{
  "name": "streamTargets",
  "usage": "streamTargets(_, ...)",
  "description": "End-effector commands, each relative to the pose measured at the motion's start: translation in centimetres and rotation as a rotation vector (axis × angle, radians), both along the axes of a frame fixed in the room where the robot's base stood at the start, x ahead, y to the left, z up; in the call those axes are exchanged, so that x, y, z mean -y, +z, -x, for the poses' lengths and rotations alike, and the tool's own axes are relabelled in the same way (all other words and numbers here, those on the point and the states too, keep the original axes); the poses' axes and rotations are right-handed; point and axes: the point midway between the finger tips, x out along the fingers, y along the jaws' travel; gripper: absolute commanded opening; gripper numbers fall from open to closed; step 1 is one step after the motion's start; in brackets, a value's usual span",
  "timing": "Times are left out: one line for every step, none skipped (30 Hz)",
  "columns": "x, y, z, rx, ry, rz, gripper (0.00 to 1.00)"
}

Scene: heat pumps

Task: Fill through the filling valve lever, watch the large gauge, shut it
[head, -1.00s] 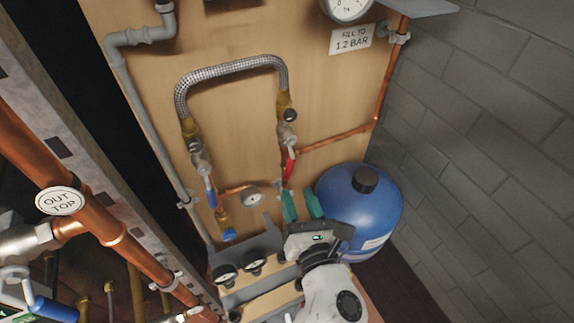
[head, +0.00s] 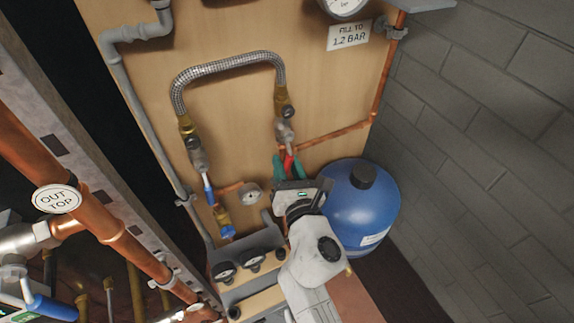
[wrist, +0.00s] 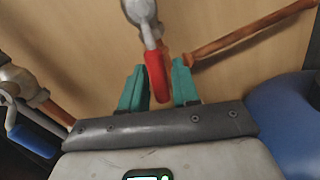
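The red lever (head: 288,162) hangs down from the valve (head: 285,132) at the lower right end of the braided hose. In the wrist view the red lever (wrist: 156,76) lies between the two green fingers of my gripper (wrist: 160,88), with a gap on both sides. My gripper (head: 289,167) is open around the lever's lower part. The large gauge (head: 345,5) is cut off by the top edge, so its needle cannot be read.
A blue tank (head: 360,210) stands right of my gripper. A blue lever (head: 208,188) and a small gauge (head: 249,194) are to the left. Two dark gauges (head: 224,271) sit lower left. A copper pipe (head: 335,135) runs right from the valve. The braided hose (head: 225,68) arches above.

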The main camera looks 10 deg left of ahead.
Motion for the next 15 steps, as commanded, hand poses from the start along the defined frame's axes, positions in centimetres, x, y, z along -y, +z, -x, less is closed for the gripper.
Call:
streamTargets(0.0,0.0,0.01,0.0,0.0,0.0,0.25)
streamTargets(0.0,0.0,0.01,0.0,0.0,0.0,0.23)
streamTargets(0.0,0.0,0.01,0.0,0.0,0.0,0.19)
streamTargets(0.01,0.0,0.02,0.0,0.0,0.0,0.16)
streamTargets(0.01,0.0,0.02,0.0,0.0,0.0,0.13)
streamTargets(0.01,0.0,0.02,0.0,0.0,0.0,0.09)
streamTargets(0.01,0.01,0.02,0.0,0.0,0.0,0.06)
streamTargets(0.01,0.01,0.02,0.0,0.0,0.0,0.03)
streamTargets(0.01,0.01,0.02,0.0,0.0,0.0,0.0)
streamTargets(0.01,0.01,0.02,0.0,0.0,0.0,0.0)
streamTargets(0.01,0.01,0.02,0.0,0.0,0.0,0.0)
streamTargets(0.01,0.01,0.02,0.0,0.0,0.0,0.0)
streamTargets(0.01,0.01,0.02,0.0,0.0,0.0,0.0)
streamTargets(0.01,0.01,0.02,0.0,0.0,0.0,0.0)
streamTargets(0.02,0.01,0.01,0.0,0.0,0.0,0.0)
